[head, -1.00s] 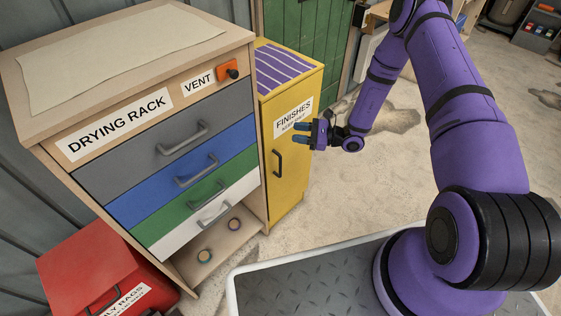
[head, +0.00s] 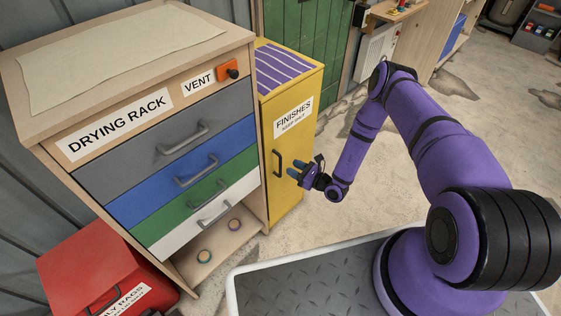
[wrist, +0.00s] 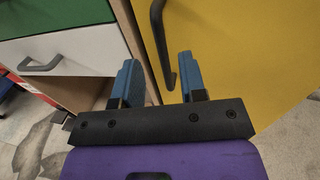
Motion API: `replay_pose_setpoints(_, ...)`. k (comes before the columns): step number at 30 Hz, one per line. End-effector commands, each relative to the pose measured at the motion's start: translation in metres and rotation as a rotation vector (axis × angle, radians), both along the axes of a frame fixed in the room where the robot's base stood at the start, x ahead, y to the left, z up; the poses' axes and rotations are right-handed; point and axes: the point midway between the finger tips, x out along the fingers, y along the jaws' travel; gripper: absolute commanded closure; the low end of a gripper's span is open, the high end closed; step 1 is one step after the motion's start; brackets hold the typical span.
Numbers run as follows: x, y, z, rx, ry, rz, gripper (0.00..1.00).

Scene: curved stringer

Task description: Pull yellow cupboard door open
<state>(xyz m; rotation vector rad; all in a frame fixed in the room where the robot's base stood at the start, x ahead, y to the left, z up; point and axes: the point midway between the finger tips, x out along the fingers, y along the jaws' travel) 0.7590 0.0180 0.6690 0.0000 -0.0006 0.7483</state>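The yellow cupboard door (head: 287,185) is shut and carries a FINISHES label and a dark vertical handle (head: 277,165) near its left edge. My gripper (head: 293,175) is just in front of the door, right of the handle's lower part in the head view. In the wrist view the fingers of my gripper (wrist: 160,82) are spread apart and empty. The handle (wrist: 161,45) shows there ahead of the fingers, its lower end lying between the two blue fingertips in the picture. I cannot tell how deep the handle lies between them.
The drying rack (head: 150,130) with several coloured drawers stands left of the cupboard, its handles sticking out. A red bin (head: 100,270) sits at lower left.

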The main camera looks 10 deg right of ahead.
Motion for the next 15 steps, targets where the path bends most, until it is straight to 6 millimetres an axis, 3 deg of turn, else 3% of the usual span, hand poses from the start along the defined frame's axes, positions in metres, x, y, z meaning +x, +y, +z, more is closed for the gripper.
replay_pose_setpoints(6, 0.028, 0.027, 0.0, 0.0, -0.001, 0.003, 0.62)
replay_pose_setpoints(15, 0.048, 0.045, 0.0, -0.001, 0.001, 0.001, 0.62)
